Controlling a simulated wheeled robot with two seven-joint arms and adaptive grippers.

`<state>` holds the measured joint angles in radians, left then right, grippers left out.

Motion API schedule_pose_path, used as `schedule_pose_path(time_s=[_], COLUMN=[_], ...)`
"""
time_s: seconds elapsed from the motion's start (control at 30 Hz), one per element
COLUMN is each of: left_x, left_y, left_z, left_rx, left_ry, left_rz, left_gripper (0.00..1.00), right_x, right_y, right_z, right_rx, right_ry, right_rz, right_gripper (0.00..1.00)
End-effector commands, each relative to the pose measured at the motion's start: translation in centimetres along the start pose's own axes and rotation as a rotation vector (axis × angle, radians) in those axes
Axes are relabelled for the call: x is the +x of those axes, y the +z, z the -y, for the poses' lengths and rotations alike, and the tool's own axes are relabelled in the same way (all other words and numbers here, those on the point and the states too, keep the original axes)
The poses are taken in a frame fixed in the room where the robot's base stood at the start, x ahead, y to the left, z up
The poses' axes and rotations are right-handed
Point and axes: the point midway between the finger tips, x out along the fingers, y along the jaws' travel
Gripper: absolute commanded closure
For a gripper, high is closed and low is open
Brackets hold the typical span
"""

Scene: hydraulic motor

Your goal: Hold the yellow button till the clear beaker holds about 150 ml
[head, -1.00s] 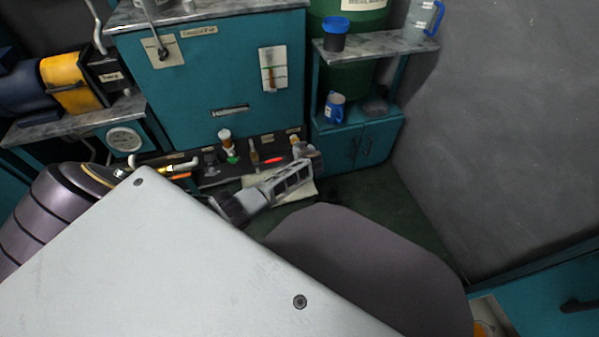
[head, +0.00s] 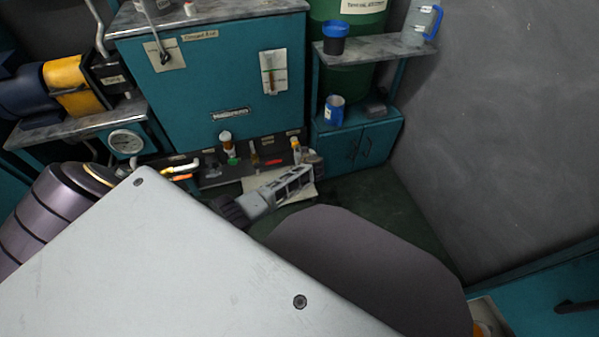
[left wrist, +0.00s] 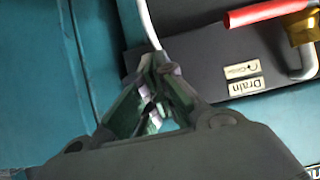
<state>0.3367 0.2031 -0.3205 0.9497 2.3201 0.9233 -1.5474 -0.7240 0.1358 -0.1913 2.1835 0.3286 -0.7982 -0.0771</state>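My left gripper (head: 312,162) reaches toward the low black panel under the teal cabinet in the head view; its fingers are small there. In the left wrist view the fingertips (left wrist: 160,72) meet, with a gap between the finger bases. A pale tube runs down to the tips; I cannot tell whether they touch it. A clear vessel with a blue handle (head: 421,24) stands on the upper right shelf; I cannot tell whether it is the task's beaker. I cannot make out a yellow button. My right gripper is out of view.
The black panel (head: 212,180) has a red handle (head: 273,162) and small fittings. The wrist view shows a Drain label (left wrist: 247,87) and a red lever (left wrist: 265,13). Green floor (head: 385,205) is clear at right.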

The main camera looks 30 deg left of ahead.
Motion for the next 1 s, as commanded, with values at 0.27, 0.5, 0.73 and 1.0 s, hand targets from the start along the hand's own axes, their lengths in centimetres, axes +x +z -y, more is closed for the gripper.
schedule_pose_path(time_s=[0.27, 0.5, 0.73, 1.0], left_x=[-1.9, -3.4, -3.9, -3.8], left_y=[1.0, 1.8, 2.3, 2.3], left_z=[0.0, 0.0, 0.0, 0.0], left_rx=[0.001, 0.001, -0.001, 0.0], left_ry=[0.0, 0.001, 0.001, 0.001], left_rz=[0.002, 0.001, 0.001, 0.001], left_gripper=[1.0, 1.0, 1.0, 1.0], right_x=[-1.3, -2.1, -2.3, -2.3], right_y=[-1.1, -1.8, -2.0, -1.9], right_z=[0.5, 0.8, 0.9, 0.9], right_rx=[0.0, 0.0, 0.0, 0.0], right_ry=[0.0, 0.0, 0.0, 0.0], right_rz=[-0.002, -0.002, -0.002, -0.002], right_gripper=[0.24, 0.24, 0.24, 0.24])
